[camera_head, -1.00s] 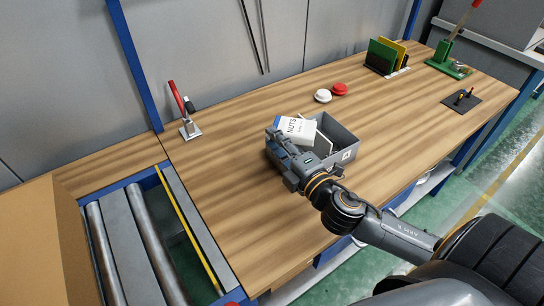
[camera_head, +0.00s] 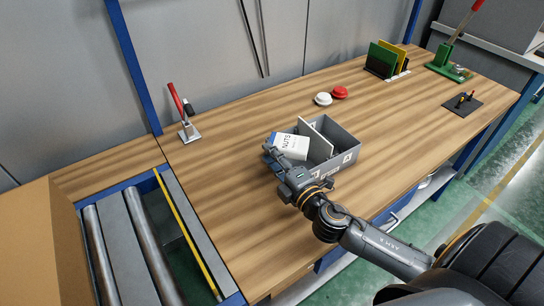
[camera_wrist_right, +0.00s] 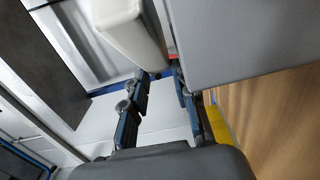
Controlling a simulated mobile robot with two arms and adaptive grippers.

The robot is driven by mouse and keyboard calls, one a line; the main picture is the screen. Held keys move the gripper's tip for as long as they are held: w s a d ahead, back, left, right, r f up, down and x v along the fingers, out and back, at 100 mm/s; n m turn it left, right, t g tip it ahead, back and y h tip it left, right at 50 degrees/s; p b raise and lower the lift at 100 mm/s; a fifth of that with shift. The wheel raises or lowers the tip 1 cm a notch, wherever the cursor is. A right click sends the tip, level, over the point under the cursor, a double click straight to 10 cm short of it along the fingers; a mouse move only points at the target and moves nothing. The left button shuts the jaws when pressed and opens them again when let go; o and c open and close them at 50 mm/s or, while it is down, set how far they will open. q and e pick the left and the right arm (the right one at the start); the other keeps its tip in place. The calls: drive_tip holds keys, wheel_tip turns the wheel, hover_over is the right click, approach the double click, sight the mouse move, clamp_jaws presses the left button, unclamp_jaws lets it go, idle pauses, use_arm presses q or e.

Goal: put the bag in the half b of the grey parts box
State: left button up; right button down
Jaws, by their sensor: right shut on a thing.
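The grey parts box (camera_head: 343,137) stands on the workbench, with a pale divider (camera_head: 316,139) splitting it into two halves. The white bag (camera_head: 290,142), printed NUTS, is tilted at the left half of the box. I cannot tell whether it touches the floor of the box. My right gripper (camera_head: 270,152) is shut on the bag at the box's left side and hides part of that half. In the right wrist view its fingers (camera_wrist_right: 158,78) are close together at the pale bag (camera_wrist_right: 130,28), beside a grey wall. My left gripper is not in view.
A white (camera_head: 323,99) and a red round piece (camera_head: 340,92) lie behind the box. A red-handled clamp (camera_head: 186,120) stands at the left, and a rack with green and yellow plates (camera_head: 385,58) at the back right.

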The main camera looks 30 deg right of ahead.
drive_tip(key=shift+f, duration=0.4)
drive_tip(key=c, duration=1.1)
unclamp_jaws()
drive_tip(key=shift+o, duration=0.2)
drive_tip(key=s+r+b, duration=0.1)
drive_tip(key=s+b, duration=0.2)
drive_tip(key=s, duration=0.9)
drive_tip(key=shift+d+r, duration=0.15)
drive_tip(key=shift+d, duration=0.2)
